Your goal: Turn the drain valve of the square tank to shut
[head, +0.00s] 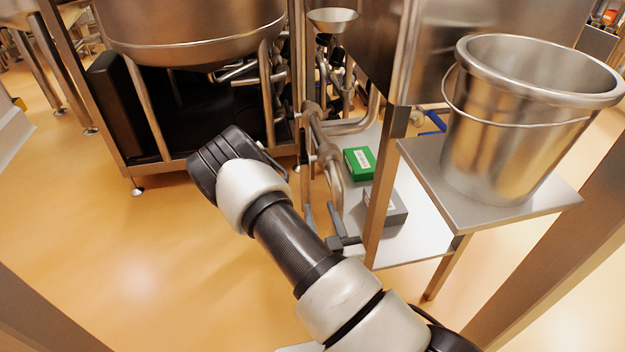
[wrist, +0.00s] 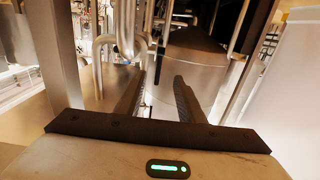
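The steel body (head: 435,45) behind the bucket at upper right in the head view appears to be the square tank; its lower part is partly hidden. A small blue handle (head: 437,122) shows beneath it, largely hidden by the bucket and its stand; I cannot tell whether it is the drain valve or how it is turned.
A steel bucket (head: 505,140) stands on a small raised shelf (head: 425,165). A green box (head: 359,162) and a grey box (head: 385,207) lie on the lower white shelf (head: 415,225). Pipes (head: 322,135) stand close to my gripper. Open floor (head: 130,260) is at left.

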